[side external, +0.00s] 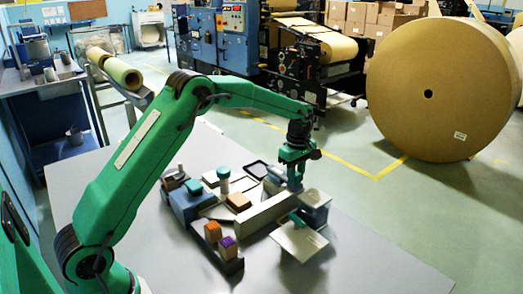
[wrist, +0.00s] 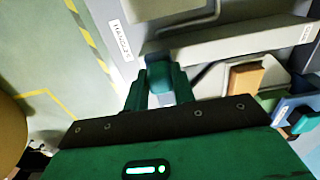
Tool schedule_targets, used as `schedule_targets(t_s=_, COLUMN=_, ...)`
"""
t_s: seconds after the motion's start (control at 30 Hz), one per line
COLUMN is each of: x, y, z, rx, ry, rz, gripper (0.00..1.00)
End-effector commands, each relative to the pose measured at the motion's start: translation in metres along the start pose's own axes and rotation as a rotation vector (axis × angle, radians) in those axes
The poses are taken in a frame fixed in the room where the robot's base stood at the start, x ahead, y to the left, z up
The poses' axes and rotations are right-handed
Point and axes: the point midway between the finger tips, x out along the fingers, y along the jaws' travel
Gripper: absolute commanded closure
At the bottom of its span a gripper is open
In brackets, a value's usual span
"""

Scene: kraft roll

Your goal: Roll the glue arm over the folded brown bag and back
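My gripper (side external: 295,165) points down over the grey long block at the middle of the table group. In the wrist view its two fingers (wrist: 160,82) stand on either side of a teal knob (wrist: 159,72). I cannot tell whether they press on it, or whether the knob belongs to the glue arm. A small brown piece (side external: 238,201) lies behind the grey block on a pale tray; it also shows in the wrist view (wrist: 245,78). I cannot tell whether it is the folded bag. A pale plate (side external: 299,241) with a teal bar on it lies at the front right.
A dark tray (side external: 226,262) with orange-topped and purple-topped boxes stands at the front left. A blue box (side external: 188,205) and a teal-capped cylinder (side external: 223,180) stand farther back. The table's right part (side external: 370,262) is clear. A huge kraft roll (side external: 440,90) stands on the floor beyond.

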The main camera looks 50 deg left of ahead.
Motion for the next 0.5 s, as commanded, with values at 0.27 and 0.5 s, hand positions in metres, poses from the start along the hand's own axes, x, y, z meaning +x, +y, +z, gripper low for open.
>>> schedule_targets(t_s=0.27, x=-0.001, y=-0.001, z=0.0, rx=0.0, ry=0.0, rz=0.001, gripper=1.0)
schedule_targets(t_s=0.5, x=-0.001, y=-0.011, z=0.0, rx=0.0, ry=0.0, rz=0.001, gripper=1.0)
